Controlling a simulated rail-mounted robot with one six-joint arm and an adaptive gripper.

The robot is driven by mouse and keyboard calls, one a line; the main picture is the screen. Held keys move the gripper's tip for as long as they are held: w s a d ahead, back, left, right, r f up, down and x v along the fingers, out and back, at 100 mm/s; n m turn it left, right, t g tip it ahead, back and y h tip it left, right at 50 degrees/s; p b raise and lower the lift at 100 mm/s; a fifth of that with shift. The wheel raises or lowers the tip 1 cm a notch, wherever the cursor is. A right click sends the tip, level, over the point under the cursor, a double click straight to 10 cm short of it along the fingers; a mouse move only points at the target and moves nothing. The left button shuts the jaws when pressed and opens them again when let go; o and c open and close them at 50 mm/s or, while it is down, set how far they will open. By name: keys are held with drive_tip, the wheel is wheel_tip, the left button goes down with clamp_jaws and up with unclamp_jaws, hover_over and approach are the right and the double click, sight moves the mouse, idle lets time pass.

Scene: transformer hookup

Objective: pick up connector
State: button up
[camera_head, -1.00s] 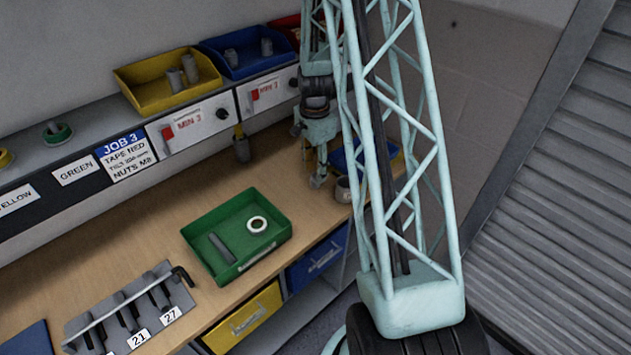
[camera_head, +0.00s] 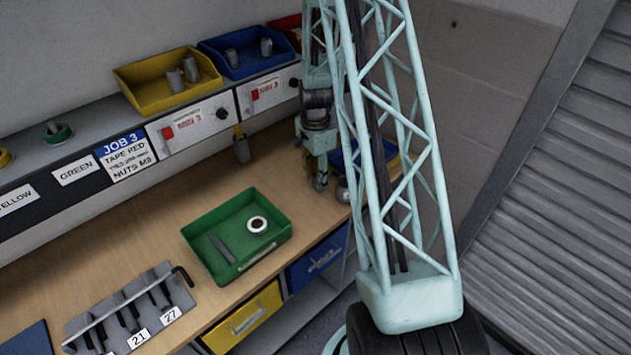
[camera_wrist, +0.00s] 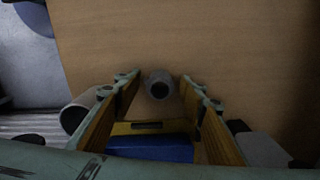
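A grey, hollow cylindrical piece (camera_wrist: 159,86), which looks like the connector, is centred between the fingertips in the wrist view. My gripper (camera_wrist: 158,79) is open, with one finger on each side of it and a gap to both; I cannot tell the height between them. In the head view my gripper (camera_head: 319,182) points down over the right end of the bench, and the piece between its fingers cannot be made out there.
A second grey cylinder (camera_wrist: 78,110) is partly hidden behind the left finger, near the bench edge; it also shows in the head view (camera_head: 343,190). A green tray (camera_head: 208,262) holds a white ring and a grey bar.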

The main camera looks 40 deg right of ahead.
drive_tip(key=shift+c, duration=0.5)
drive_tip(key=c, duration=0.8)
drive_tip(key=shift+c, duration=0.2)
drive_tip(key=shift+r, duration=0.2)
drive_tip(key=shift+r, duration=1.6)
drive_tip(key=s+a, duration=0.2)
drive_tip(key=s, duration=0.2)
drive_tip(key=s+a+r, duration=0.1)
drive_tip(key=s+a, duration=0.2)
drive_tip(key=s, duration=0.2)
drive_tip(key=s+a+b, duration=0.1)
drive_tip(key=s+a, duration=0.1)
drive_tip(key=s, duration=0.3)
drive_tip(key=shift+s+a+r, duration=0.15)
drive_tip(key=shift+r, duration=0.05)
